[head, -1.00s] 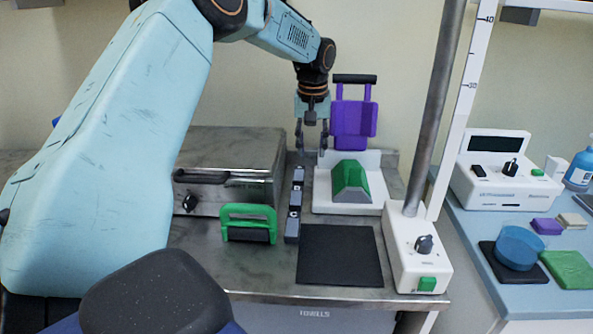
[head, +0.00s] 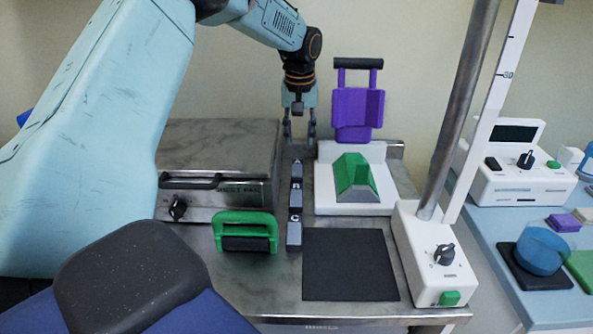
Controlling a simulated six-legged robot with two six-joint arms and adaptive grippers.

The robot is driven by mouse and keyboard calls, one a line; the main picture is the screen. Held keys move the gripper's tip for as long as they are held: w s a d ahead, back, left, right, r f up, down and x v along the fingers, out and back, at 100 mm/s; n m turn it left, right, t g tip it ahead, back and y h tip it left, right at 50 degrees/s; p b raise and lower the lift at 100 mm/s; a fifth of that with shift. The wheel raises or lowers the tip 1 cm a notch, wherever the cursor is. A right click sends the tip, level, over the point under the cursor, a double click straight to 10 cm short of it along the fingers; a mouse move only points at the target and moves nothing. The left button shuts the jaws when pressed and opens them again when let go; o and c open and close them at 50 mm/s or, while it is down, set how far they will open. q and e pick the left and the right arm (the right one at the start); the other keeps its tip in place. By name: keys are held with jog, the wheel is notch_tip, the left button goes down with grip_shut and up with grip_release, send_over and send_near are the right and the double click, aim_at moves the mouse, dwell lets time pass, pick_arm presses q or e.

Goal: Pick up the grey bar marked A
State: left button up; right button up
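A narrow row of grey bars stands on the steel worktop. The far one is the grey bar marked A (head: 296,170), its letter small and hard to read. The bars marked B (head: 295,196) and C (head: 294,232) come nearer to me in the same row. My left gripper (head: 299,137) points down at the far end of the row, just behind and above bar A in the picture. Its two fingers are apart with nothing seen between them. I cannot tell its exact height over the bar. My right gripper is not in view.
A steel box (head: 218,150) and a green-handled block (head: 246,231) stand left of the row. A white stand with a green wedge (head: 353,176) and a purple holder (head: 358,108) are right. A black mat (head: 350,265) and a white post base (head: 430,250) lie nearer.

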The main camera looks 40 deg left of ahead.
aim_at(297, 168)
pick_arm(q)
jog(key=f, duration=0.2)
jog(key=shift+d+f, duration=0.2)
jog(key=shift+f, duration=0.2)
jog(key=shift+a+f, duration=0.75)
jog(key=shift+f, duration=0.15)
jog(key=shift+a+f+b, duration=0.1)
jog(key=shift+f+b, duration=0.15)
jog(key=shift+b, duration=0.05)
jog(key=shift+w+f, duration=0.1)
jog(key=shift+f, duration=0.15)
jog(key=shift+d+f+b, duration=0.45)
jog(key=shift+d+f, duration=0.05)
jog(key=shift+f, duration=0.4)
jog(key=shift+w+a+f, duration=0.1)
jog(key=shift+a+f, duration=0.15)
jog(key=shift+f, duration=0.3)
jog(key=shift+a+f, duration=0.2)
jog(key=shift+f, duration=0.3)
jog(key=shift+a+f, duration=0.15)
jog(key=shift+d+r, duration=0.3)
jog(key=shift+d, duration=0.05)
jog(key=shift+c, duration=2)
jog(key=shift+a+f, duration=0.15)
jog(key=shift+a, duration=0.05)
grip_shut()
jog(key=shift+d, duration=0.1)
